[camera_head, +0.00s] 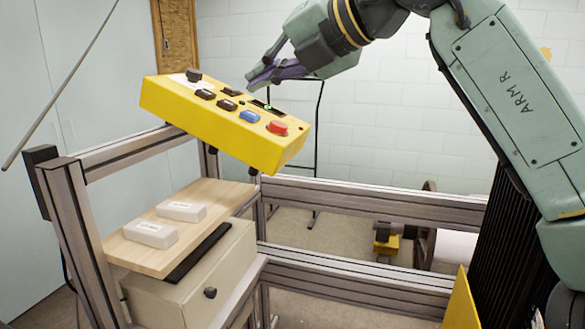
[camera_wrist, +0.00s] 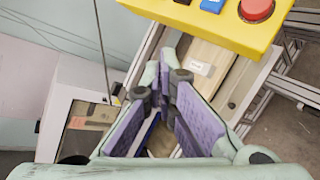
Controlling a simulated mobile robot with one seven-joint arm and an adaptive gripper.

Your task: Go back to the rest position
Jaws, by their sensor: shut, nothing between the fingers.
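My gripper (camera_head: 264,77) is shut and empty, with purple finger pads. In the head view it hangs just above and behind the yellow control box (camera_head: 200,119), pointing down to the left; I cannot tell the exact gap. The box carries a red button (camera_head: 277,127), a blue button (camera_head: 250,116) and several dark switches. In the wrist view the fingertips (camera_wrist: 167,72) come together below the box (camera_wrist: 205,28), clear of the red button (camera_wrist: 257,9) at upper right.
A metal frame (camera_head: 370,202) stands under and around the box. A wooden shelf (camera_head: 190,226) holds two white blocks (camera_head: 150,234) (camera_head: 182,211) above a beige drawer unit (camera_head: 185,287). A thin rod (camera_head: 62,84) slants at the left. A white wall is behind.

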